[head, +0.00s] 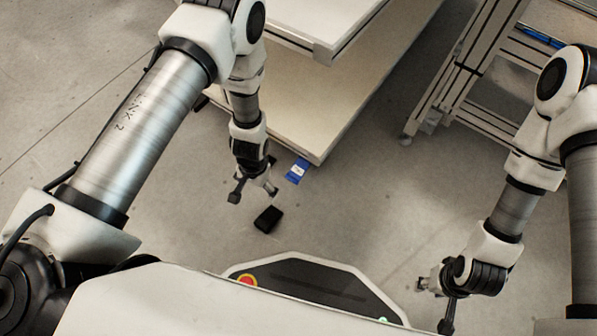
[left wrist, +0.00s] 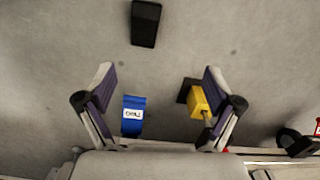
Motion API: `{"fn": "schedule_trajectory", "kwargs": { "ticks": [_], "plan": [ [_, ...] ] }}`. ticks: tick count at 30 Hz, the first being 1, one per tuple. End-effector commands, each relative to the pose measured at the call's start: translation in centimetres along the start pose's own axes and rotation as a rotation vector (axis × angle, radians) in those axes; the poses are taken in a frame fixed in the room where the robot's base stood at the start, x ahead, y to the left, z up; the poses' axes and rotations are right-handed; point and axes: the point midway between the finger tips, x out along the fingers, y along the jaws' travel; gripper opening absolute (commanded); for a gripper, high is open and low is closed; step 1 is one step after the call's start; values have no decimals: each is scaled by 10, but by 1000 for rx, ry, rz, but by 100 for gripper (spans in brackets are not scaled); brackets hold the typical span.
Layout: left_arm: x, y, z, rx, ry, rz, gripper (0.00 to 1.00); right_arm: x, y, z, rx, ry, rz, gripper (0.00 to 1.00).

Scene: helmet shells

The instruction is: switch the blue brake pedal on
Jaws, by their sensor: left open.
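The blue brake pedal (head: 297,171) is on the floor by the corner of the low white shelf, just right of my left gripper. In the left wrist view the blue pedal (left wrist: 132,104), with a white label, shows between the fingers, nearer the left one. My left gripper (head: 253,192) is open and empty, pointing down above the floor; its spread fingers show in the left wrist view (left wrist: 159,82). A yellow pedal (left wrist: 197,101) on a dark base appears beside the right finger, partly covered by it. My right gripper (head: 434,305) has its fingers apart, empty, at lower right.
A black block (head: 268,219) lies on the floor near my left gripper; it also shows in the left wrist view (left wrist: 145,23). The white shelf unit (head: 315,150) stands behind the pedals. A metal frame table (head: 470,80) is at upper right. The middle floor is clear.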

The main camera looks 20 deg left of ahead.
Motion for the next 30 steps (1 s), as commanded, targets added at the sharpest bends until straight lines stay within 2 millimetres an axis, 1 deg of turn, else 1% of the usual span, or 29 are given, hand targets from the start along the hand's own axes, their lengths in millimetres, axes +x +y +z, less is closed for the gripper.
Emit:
{"fn": "schedule_trajectory", "kwargs": {
  "ticks": [1, 2, 3, 5, 6, 9, 11, 14, 21, 24, 26, 30],
  "plan": [
    [6, 5, -25, 27, 15, -1, 92, 9, 0, 0, 0, 0, 0, 40],
    [7, 9, -38, 42, 21, -1, 92, 12, 0, 0, 0, 0, 0, 40],
    [8, 15, -57, 62, 31, 0, 92, 16, 0, 0, 0, 0, 0, 40],
    [8, 25, -84, 93, 49, 2, 92, 22, 0, 0, 0, 0, 0, 40],
    [7, 32, -100, 112, 63, 3, 92, 26, 0, 0, 0, 0, 0, 40],
    [3, 46, -127, 145, 87, 5, 92, 31, 0, 0, 0, 0, 0, 40],
    [4, 49, -132, 151, 89, 6, 92, 32, 0, 0, 0, 1, 0, 40],
    [14, 49, -132, 151, 89, 7, 92, 39, 0, -1, 1, 2, 0, 40],
    [62, 49, -136, 149, 90, 6, 92, 70, 1, -2, 7, 5, 1, 40],
    [75, 49, -137, 149, 90, 6, 92, 78, 2, -3, 10, 7, 1, 40],
    [78, 49, -138, 150, 90, 6, 92, 79, 2, -3, 10, 8, 1, 40],
    [77, 49, -138, 149, 91, 6, 92, 77, 2, -3, 11, 8, 1, 40]
  ]
}}
